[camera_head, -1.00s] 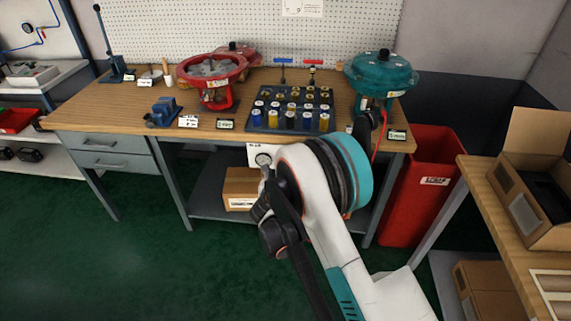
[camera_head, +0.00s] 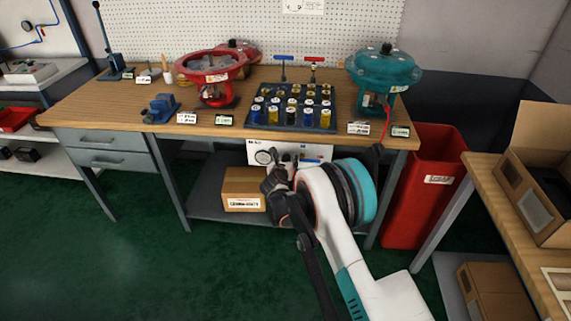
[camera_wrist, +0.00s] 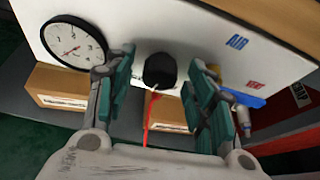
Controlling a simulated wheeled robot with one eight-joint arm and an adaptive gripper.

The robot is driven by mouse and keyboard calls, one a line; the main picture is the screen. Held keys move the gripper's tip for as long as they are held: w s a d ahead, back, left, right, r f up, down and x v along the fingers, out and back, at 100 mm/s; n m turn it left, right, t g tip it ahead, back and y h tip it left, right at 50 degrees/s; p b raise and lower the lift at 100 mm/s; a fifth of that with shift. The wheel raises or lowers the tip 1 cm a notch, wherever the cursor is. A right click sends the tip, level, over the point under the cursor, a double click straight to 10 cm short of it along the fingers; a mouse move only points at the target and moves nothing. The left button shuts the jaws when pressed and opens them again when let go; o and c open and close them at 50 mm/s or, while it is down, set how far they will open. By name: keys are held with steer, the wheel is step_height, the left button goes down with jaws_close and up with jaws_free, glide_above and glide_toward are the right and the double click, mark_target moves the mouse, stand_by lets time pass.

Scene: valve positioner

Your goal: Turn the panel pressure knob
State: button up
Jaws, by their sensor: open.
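The white panel (camera_head: 315,152) hangs under the front edge of the workbench. In the wrist view the panel (camera_wrist: 195,40) shows a round gauge (camera_wrist: 74,43) at left, with a red needle. The black pressure knob (camera_wrist: 160,70) sticks out near the panel's middle. My gripper (camera_wrist: 160,95) is open, with one teal-padded finger on each side of the knob and a gap to both. I cannot tell how deep the knob sits between the fingers. In the head view my arm hides most of the knob area, and the gauge (camera_head: 263,157) shows left of my gripper (camera_head: 278,178).
A blue valve lever (camera_wrist: 240,98) is close to the right finger. A cardboard box (camera_head: 243,188) stands on the shelf below. A red bin (camera_head: 425,190) stands right of the bench (camera_head: 75,117). A side table (camera_head: 505,235) is further right.

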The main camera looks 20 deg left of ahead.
steer(key=shift+w, duration=0.2)
steer(key=c, duration=1.1)
steer(key=shift+o, duration=0.2)
steer(key=shift+a+n+h, duration=0.1)
steer(key=shift+n+h, duration=0.3)
steer(key=shift+n, duration=0.1)
steer(key=o, duration=1.1)
steer(key=shift+c, duration=0.2)
